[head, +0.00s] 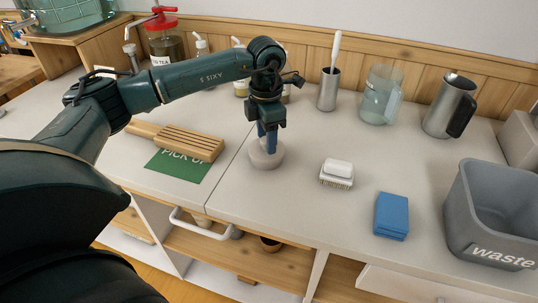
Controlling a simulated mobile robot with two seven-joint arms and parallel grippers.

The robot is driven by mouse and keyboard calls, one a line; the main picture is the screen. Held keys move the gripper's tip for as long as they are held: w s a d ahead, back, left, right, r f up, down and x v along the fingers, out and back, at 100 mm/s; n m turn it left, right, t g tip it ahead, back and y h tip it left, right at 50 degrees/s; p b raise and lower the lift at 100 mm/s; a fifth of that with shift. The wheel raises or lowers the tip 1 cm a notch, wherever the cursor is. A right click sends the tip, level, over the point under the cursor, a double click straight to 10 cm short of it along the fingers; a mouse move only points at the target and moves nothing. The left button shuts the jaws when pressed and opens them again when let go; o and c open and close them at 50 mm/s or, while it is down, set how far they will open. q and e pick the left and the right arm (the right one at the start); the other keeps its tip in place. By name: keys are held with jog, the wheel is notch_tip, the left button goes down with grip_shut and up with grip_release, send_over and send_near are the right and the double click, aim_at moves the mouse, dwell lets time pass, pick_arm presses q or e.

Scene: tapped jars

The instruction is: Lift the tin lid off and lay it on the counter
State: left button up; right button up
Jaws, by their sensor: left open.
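A low, round, light grey tin (266,161) stands on the counter (300,205), near the middle of the view. Its top, where a lid would be, is largely hidden by my left gripper (267,145). My left gripper points straight down over the middle of the tin, with its blue fingers low at the top. It is open. I cannot tell whether the fingers touch the lid or stand around a knob on it. My right gripper is not in view.
A slatted wooden board (190,143) lies on a green pick-up mat (176,168) left of the tin. A brush (337,173), blue sponge (391,215) and grey waste bin (462,215) stand to the right. A steel cup (328,92), glass pitcher (376,100) and steel jug (446,105) line the back.

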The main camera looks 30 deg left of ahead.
pick_arm(q)
jog(key=shift+f, duration=0.1)
dwell(0.4)
jog(key=c, duration=0.9)
jog(key=shift+r+p, duration=2.5)
jog(key=shift+r, duration=1.05)
